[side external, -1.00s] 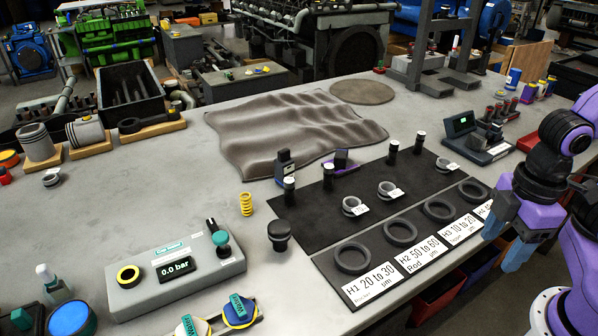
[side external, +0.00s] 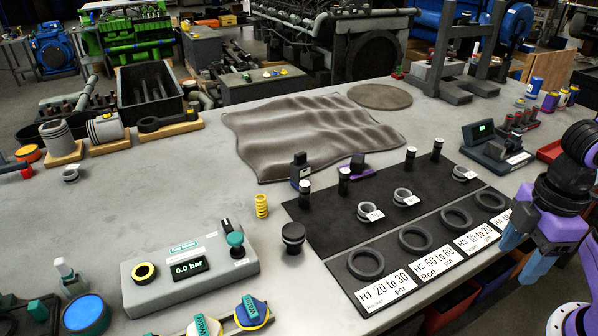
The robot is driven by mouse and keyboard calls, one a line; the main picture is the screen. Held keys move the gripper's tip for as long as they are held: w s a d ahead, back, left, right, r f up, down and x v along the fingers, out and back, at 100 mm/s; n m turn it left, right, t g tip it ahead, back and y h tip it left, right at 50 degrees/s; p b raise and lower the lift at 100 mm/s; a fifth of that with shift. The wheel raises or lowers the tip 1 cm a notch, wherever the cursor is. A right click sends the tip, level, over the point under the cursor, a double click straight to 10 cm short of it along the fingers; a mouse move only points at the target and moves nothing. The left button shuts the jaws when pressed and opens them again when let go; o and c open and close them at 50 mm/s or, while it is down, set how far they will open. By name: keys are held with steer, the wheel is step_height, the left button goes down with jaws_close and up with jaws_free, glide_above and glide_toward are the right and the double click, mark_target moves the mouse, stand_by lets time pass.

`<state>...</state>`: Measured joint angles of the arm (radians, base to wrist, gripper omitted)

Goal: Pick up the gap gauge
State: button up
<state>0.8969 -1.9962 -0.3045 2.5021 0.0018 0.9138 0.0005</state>
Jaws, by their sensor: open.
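No part is clearly labelled as the gap gauge, so I cannot tell for sure which one it is. Candidates are a small upright grey-blue device (side external: 300,170) at the back left edge of the black mat, and a dark block with a purple base (side external: 357,165) beside it. A dark instrument with a green display (side external: 485,132) stands farther right. My gripper (side external: 525,251) is at the right, with blue fingers pointing down, open and empty. It is apart from all of these, near the bench's right front edge.
The black mat (side external: 385,212) carries several black-and-white posts and tagged rings. Dark rings sit in a labelled strip (side external: 405,262) in front. A crumpled grey cloth (side external: 310,130) lies behind. A yellow spring (side external: 261,206) and pressure tester (side external: 190,270) are left.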

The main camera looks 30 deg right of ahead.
steer(key=o, duration=0.3)
steer(key=w+a+f+m+t+y, duration=0.2)
steer(key=w+a+f+m+y, duration=0.1)
steer(key=w+a, duration=0.75)
steer(key=m+t+h, duration=0.1)
steer(key=m+t, duration=0.7)
steer(key=t, duration=0.3)
glide_toward(303, 163)
steer(key=x, duration=0.7)
steer(key=shift+a+f, duration=0.2)
steer(key=shift+a, duration=0.2)
steer(key=shift+d+x, duration=0.15)
steer(key=shift+x, duration=1.25)
steer(key=shift+d+x, duration=0.15)
steer(key=shift+x, duration=1.25)
